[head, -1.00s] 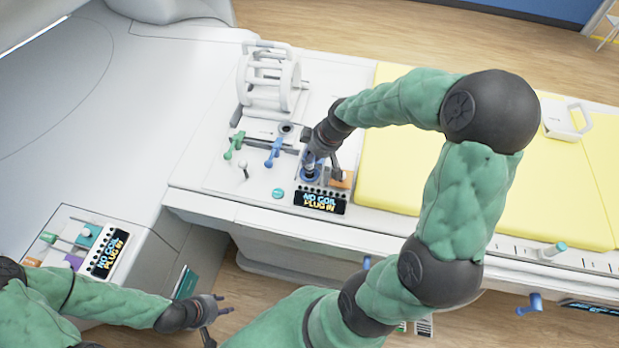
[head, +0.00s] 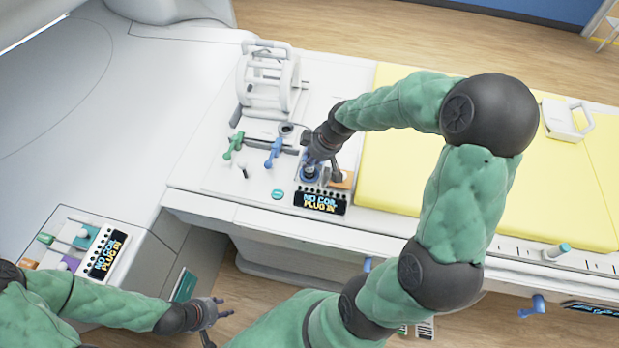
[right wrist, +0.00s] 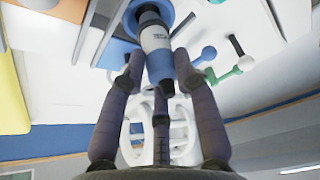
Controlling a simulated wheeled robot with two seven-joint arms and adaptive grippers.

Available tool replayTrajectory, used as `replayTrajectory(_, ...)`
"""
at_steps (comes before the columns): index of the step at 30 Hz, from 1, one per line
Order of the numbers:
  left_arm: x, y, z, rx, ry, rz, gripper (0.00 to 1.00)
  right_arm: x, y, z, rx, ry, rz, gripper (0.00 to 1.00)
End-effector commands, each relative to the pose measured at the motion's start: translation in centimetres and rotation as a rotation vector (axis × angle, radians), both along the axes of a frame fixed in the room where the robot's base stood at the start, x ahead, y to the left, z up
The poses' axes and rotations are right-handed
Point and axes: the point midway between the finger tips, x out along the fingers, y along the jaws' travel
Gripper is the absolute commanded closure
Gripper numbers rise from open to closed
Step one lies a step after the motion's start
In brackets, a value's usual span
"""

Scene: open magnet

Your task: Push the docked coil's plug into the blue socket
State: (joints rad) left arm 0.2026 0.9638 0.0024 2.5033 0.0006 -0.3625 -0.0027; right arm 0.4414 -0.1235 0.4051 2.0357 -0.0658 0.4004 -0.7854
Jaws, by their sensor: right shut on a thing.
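The docked coil, a white cage (head: 268,82), stands on the white panel of the bed. My right gripper (head: 318,160) points down over the blue socket (head: 310,179), in front of the coil. In the right wrist view its fingers (right wrist: 160,95) are closed around the plug (right wrist: 156,42), which is white with a blue rear part. The plug's far end meets the blue socket ring (right wrist: 150,12); how deep it sits is hidden. The display (head: 320,202) beside the socket reads "NO COIL PLUG IN". My left gripper (head: 222,308) is apart and empty at lower left, fingers spread.
A green handle (head: 233,146) and a blue handle (head: 273,153) stand left of the socket. An orange block (head: 341,180) is close on its right. The yellow mattress (head: 390,165) lies right of the panel. A second "NO COIL PLUG IN" display (head: 108,253) is at lower left.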

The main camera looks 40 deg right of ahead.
Motion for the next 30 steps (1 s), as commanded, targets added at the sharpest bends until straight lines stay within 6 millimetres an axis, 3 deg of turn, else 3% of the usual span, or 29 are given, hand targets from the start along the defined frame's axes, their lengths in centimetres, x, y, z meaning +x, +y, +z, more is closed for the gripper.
replayTrajectory(30,0.0,0.0,-1.6,0.0,0.0,0.0,0.6,0.0,0.0,-1.8,-0.001,-0.001,0.0,1.0)
